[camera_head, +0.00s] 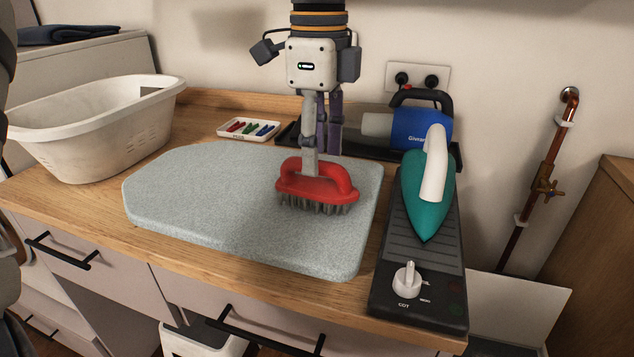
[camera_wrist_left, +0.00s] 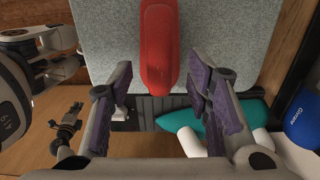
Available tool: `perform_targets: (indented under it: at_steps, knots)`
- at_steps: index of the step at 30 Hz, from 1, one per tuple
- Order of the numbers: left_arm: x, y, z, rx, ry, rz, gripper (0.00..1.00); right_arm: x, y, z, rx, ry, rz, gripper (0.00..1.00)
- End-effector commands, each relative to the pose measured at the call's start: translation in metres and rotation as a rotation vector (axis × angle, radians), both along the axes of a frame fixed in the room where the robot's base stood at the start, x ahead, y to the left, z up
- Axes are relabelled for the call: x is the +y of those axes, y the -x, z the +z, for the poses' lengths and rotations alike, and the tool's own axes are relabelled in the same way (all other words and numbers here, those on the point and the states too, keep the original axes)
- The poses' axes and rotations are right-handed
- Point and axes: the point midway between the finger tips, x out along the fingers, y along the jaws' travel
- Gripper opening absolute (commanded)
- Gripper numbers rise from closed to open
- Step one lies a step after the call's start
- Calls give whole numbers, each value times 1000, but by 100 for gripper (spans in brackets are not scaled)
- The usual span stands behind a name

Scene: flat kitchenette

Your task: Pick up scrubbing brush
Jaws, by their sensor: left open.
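The scrubbing brush (camera_head: 318,184) has a red looped handle and dark grey bristles. It sits bristles down on a pale grey padded board (camera_head: 180,215) on the counter. My left gripper (camera_head: 316,158) points down from above, with its fingertips at the brush handle. In the left wrist view the red brush (camera_wrist_left: 158,45) lies centred ahead of the two open purple-padded fingers (camera_wrist_left: 160,85), with a gap on either side. I cannot tell whether a finger touches the handle.
A teal iron (camera_head: 428,205) stands on a dark panel with a white knob (camera_head: 407,280) right of the board. A blue device (camera_head: 410,130) lies behind. A white basket (camera_head: 90,130) stands left. A small tray of coloured items (camera_head: 249,129) is near the wall.

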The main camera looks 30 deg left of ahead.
Motion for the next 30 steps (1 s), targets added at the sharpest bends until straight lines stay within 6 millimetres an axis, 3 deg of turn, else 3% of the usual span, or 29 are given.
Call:
perform_targets:
  at_steps: [6, 12, 13, 19, 30]
  knots:
    - [3, 2, -32, -2, 1, 0, 45, 0, -2, 2, -9, 0, 0, 0]
    - [3, 2, -34, -4, -1, 0, 45, 0, -2, 2, -8, 0, 0, 0]
    - [3, 2, -34, -4, -1, 0, 43, 0, -2, 2, -8, 0, 0, 0]
    - [3, 2, -34, -3, -1, 0, 0, 0, -2, 2, -8, 0, 0, 0]
    - [3, 1, -30, -4, 0, 1, 0, 0, -2, 2, -7, 0, 0, 0]
